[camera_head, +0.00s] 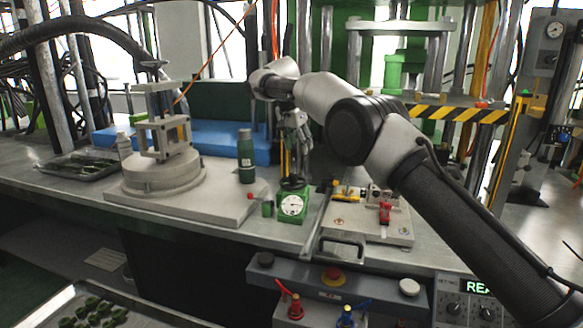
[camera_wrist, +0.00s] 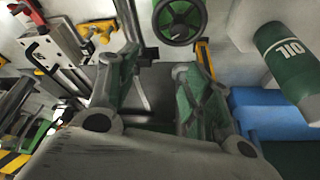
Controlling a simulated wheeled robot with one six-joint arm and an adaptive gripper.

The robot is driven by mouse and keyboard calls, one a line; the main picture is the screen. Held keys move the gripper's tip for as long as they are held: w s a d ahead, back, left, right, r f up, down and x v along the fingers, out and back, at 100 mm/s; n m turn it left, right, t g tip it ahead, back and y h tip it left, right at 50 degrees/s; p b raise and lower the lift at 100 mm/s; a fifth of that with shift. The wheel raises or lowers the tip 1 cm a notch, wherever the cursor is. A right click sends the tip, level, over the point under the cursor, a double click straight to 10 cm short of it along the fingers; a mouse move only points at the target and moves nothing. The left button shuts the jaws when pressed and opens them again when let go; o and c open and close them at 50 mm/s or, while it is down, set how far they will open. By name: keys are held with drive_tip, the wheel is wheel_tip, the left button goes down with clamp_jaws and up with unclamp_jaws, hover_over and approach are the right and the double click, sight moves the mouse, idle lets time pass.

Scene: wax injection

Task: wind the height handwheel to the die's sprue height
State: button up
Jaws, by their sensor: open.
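My gripper (camera_head: 296,150) points down, open and empty, over the green unit with a white dial (camera_head: 291,205). A dark handwheel (camera_head: 292,183) lies flat on top of that unit, just below my fingers. In the wrist view my gripper (camera_wrist: 160,64) shows its two fingers apart. The round, spoked handwheel (camera_wrist: 180,18) is beyond the fingertips, at the top edge and partly cut off. I see no contact with it. A metal frame (camera_head: 163,135), possibly the die, stands on a round stepped base at left. The dial's reading is too small to tell.
A green oil bottle (camera_head: 246,158) stands close left of my gripper, also in the wrist view (camera_wrist: 288,55). A plate with a red toggle clamp (camera_head: 385,212) lies to the right. A blue block (camera_head: 225,143) lies behind. A control box (camera_head: 335,285) is in front.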

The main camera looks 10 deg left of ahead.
drive_tip(key=d+n+y, duration=0.2)
drive_tip(key=n, duration=0.1)
drive_tip(key=n+y, duration=0.2)
drive_tip(key=n, duration=0.6)
approach(293, 174)
drive_tip(key=f, duration=0.2)
drive_tip(key=x, duration=0.3)
drive_tip(key=w+x, duration=0.1)
drive_tip(key=x, duration=0.3)
drive_tip(key=shift+a, duration=0.2)
drive_tip(key=shift+c, duration=0.2)
drive_tip(key=c, duration=1)
